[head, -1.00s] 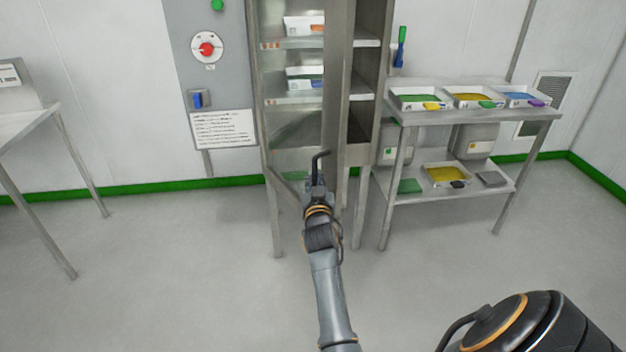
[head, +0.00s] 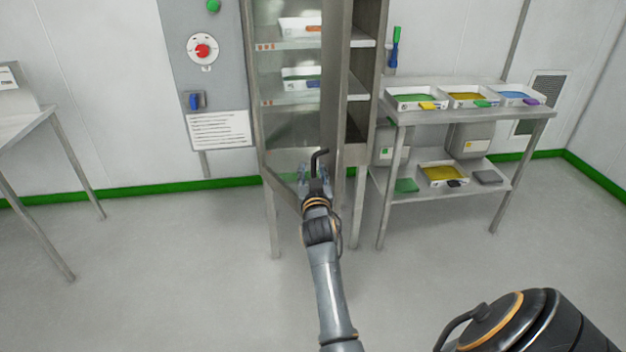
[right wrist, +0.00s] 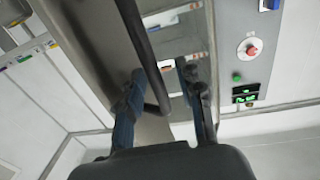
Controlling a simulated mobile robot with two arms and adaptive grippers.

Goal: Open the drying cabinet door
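The drying cabinet (head: 368,155) stands ahead of me in the head view. Its glazed door (head: 336,90) is partly open: it is swung out from the left side, and a gap shows the shelves at its right. The black bar handle (head: 318,162) is on the door's outer free edge; it also shows in the right wrist view (right wrist: 150,55). My left gripper is not in view.
A control panel (head: 175,60) with a red knob is left of the cabinet. A steel table (head: 540,113) with trays of coloured material stands close at the right. Another table (head: 25,122) is at the far left. The floor in front is clear.

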